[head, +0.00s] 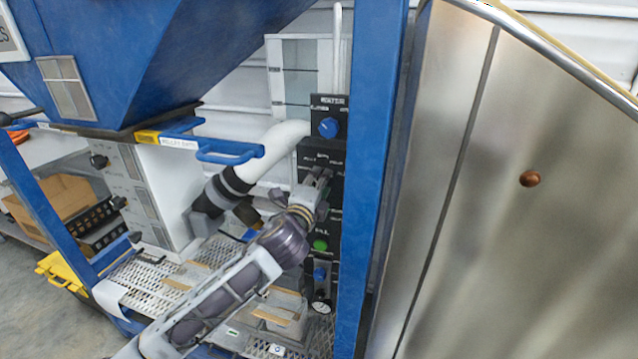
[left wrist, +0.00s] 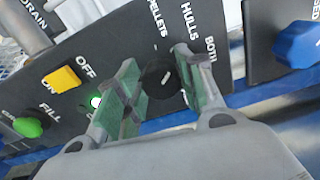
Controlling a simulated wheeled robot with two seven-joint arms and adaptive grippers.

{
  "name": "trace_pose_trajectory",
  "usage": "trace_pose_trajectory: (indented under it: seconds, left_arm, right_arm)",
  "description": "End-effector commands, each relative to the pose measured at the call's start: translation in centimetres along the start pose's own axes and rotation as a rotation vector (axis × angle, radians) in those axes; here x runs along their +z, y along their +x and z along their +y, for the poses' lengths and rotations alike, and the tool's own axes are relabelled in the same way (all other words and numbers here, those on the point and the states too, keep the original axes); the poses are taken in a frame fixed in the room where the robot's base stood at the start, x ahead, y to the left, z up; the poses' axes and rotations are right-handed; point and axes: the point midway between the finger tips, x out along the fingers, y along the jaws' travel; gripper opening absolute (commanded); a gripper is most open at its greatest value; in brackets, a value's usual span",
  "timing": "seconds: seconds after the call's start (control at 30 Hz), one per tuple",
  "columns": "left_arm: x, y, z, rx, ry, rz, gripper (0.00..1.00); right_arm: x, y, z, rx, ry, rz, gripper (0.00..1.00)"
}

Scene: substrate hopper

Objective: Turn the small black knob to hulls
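The small black knob (left wrist: 160,76) sits on a dark panel (left wrist: 100,42) in the left wrist view, below the labels PELLETS, HULLS and BOTH. A short white mark on it tilts toward the upper right; I cannot tell exactly which label it points at. My left gripper (left wrist: 158,84) has its green-padded fingers on either side of the knob. The fingers are apart, with little or no gap to the knob; contact is unclear. In the head view my left gripper (head: 322,180) is at the panel and hides the knob. My right gripper is not in view.
Near the knob are a yellow switch (left wrist: 62,79) marked OFF and ON and a green button (left wrist: 28,127). A blue WATER knob (head: 328,127) is above. A blue post (head: 372,170) stands right of the panel; a blue handle (head: 230,153) juts out left.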

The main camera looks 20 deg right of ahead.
Motion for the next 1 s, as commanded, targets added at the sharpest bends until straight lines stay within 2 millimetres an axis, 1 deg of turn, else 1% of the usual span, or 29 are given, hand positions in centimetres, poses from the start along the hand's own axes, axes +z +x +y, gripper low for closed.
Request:
trace_pose_trajectory:
  seconds: [0.03, 0.1, 0.37, 0.57, 0.77, 1.0]
  left_arm:
    - [0.0, 0.0, 0.0, 0.001, 0.000, 0.000, 0.48]
    - [0.0, 0.0, 0.0, 0.000, 0.000, 0.000, 0.56]
    - [0.1, 0.0, -0.1, -0.001, 0.000, -0.001, 0.56]
    - [0.1, -0.2, -0.1, -0.001, 0.000, -0.001, 0.56]
    - [0.1, -1.2, -0.1, -0.001, 0.000, -0.001, 0.56]
    - [0.1, -3.2, 0.0, -0.001, 0.000, -0.001, 0.56]
  right_arm:
    - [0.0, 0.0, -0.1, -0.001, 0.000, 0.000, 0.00]
    - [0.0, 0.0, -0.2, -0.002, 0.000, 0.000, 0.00]
    - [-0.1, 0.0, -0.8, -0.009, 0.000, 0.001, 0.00]
    - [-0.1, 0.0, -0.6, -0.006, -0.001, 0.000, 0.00]
    - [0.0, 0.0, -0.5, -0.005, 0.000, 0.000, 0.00]
    - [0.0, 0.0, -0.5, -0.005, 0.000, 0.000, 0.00]
